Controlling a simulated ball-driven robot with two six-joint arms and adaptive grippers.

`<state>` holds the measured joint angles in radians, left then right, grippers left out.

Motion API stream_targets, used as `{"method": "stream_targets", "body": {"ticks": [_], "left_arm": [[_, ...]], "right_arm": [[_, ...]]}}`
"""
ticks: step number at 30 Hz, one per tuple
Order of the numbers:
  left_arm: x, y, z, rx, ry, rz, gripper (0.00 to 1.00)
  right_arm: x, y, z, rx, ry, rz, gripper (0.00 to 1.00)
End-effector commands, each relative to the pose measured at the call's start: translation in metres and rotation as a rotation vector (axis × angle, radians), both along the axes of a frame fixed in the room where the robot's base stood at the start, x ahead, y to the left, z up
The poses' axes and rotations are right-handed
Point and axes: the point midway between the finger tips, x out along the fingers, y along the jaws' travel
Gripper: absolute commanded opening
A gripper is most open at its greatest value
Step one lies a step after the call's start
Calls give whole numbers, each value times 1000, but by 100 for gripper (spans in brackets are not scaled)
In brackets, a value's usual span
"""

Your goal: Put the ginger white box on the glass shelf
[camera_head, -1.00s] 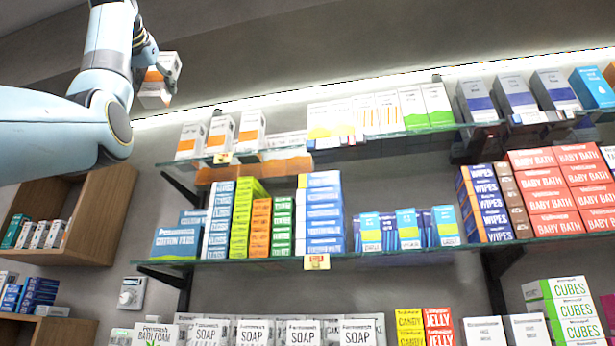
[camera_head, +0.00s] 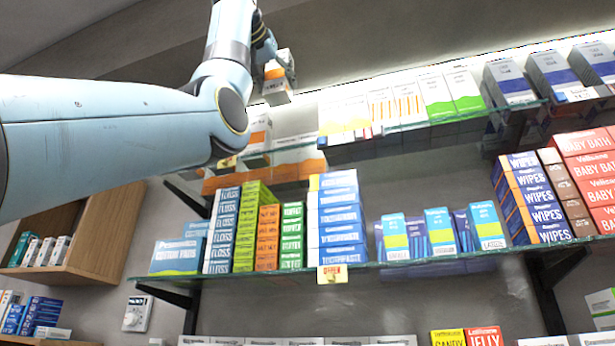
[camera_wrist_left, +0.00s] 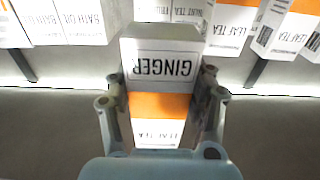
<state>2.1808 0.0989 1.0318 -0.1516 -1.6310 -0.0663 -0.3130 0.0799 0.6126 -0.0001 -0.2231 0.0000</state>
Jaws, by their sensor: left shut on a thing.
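The ginger white box (camera_wrist_left: 160,70), white with an orange band and the word GINGER, is held between both fingers of my left gripper (camera_wrist_left: 160,100) in the left wrist view. In the head view my left gripper (camera_head: 268,68) is at the top, shut on the box (camera_head: 279,82), which is slightly tilted. The box is above the left part of the upper glass shelf (camera_head: 300,147). The arm hides part of that shelf's left end. My right gripper is not in view.
White-and-orange boxes (camera_head: 258,133) stand on the upper shelf's left end, with yellow-white boxes (camera_head: 345,117) to the right. In the wrist view, leaf tea boxes (camera_wrist_left: 232,28) and a bath oil box (camera_wrist_left: 85,22) are nearby. A lower glass shelf (camera_head: 400,265) carries many cartons.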

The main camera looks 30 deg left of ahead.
Motion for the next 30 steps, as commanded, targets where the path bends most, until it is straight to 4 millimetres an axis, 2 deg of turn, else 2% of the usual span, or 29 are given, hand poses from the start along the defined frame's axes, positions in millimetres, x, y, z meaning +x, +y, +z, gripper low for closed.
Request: {"method": "stream_targets", "body": {"ticks": [1,6,12,16,24,30], "left_arm": [[16,3,-8,0,5,1,20],[56,10,-31,-1,4,1,19],[83,14,-48,0,0,0,19],[88,15,-57,1,0,0,20],[88,15,-90,1,-2,0,19],[87,15,-92,1,-2,0,19]], "right_arm": [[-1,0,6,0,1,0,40],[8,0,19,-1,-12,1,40],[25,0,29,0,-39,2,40],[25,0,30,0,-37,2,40],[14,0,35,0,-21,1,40],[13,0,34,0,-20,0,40]]}}
